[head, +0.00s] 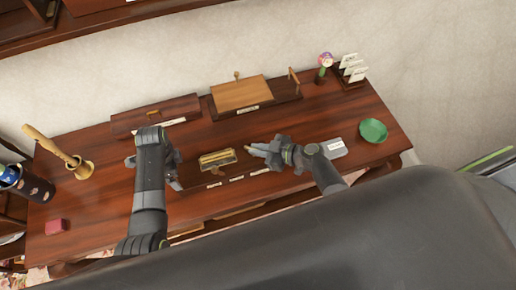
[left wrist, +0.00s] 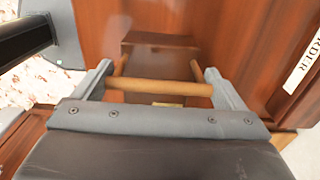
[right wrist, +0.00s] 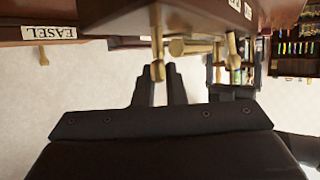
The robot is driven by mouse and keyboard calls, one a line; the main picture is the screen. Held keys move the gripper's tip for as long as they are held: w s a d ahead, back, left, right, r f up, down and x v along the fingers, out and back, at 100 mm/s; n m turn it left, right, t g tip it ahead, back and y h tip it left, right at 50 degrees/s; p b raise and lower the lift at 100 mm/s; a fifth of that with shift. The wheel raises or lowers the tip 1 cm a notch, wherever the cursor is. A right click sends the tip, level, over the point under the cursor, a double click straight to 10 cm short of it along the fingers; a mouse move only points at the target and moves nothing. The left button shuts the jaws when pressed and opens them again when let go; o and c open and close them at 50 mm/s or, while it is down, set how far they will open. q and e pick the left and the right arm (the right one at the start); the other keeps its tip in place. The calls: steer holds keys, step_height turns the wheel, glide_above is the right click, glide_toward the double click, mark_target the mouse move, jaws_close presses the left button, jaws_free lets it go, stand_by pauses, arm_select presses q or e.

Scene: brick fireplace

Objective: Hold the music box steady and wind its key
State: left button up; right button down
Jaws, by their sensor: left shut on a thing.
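The music box, a dark wooden box with a brass-coloured top plate (head: 217,158), sits at the middle of the desk. My left gripper (head: 176,172) is at its left side. In the left wrist view my fingers (left wrist: 158,88) stand wide apart at both ends of a light wooden bar (left wrist: 160,87) and are shut on it; I take it for part of the box. My right gripper (head: 258,151) is at the box's right side, level with the plate. In the right wrist view its fingers (right wrist: 161,72) are close together beside a brass-coloured stem (right wrist: 157,45), perhaps the key; whether they grip it is unclear.
An easel-like wooden stand (head: 241,92) and a long closed case (head: 155,113) stand behind. A wooden pestle in a mortar (head: 77,168) and a red block (head: 55,227) are at left.

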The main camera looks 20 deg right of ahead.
steer(key=shift+s+m, duration=0.1)
steer(key=shift+m, duration=0.2)
steer(key=m+t+h, duration=0.3)
steer(key=shift+s+a+m+h, duration=0.15)
steer(key=shift+a+m+h, duration=0.15)
steer(key=shift+h, duration=0.1)
steer(key=shift+a+m+t+h, duration=0.1)
steer(key=shift+m+t+h, duration=0.7)
steer(key=shift+m+h, duration=1)
steer(key=c, duration=1.5)
jaws_free()
steer(key=shift+v, duration=3.7)
